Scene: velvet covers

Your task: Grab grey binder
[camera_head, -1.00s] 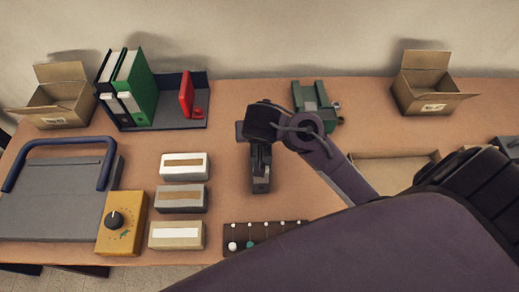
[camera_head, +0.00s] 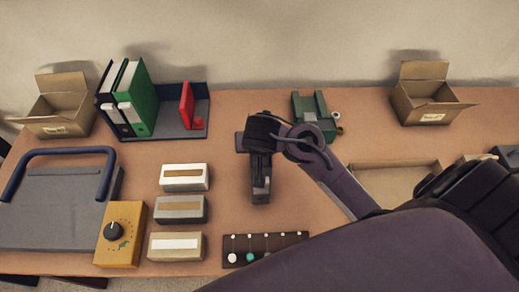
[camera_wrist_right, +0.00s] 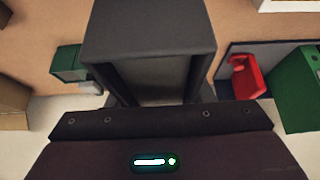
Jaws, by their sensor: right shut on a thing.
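My right gripper (camera_head: 260,178) reaches in from the right and points down over the middle of the table. In the right wrist view it is shut on a dark grey box-shaped thing (camera_wrist_right: 150,35), which I take for the grey binder. The fingers lie along both of its sides, and its lower part is hidden. In the head view the wrist covers most of it, and I cannot tell whether it touches the table. My left gripper is not in view.
A dark organiser (camera_head: 190,128) at the back left holds a green binder (camera_head: 142,95), black-and-white binders and a red item (camera_head: 186,105). A green device (camera_head: 310,108) stands behind my wrist. Small boxes (camera_head: 179,209) and a beaded board (camera_head: 262,247) are close to the left and front.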

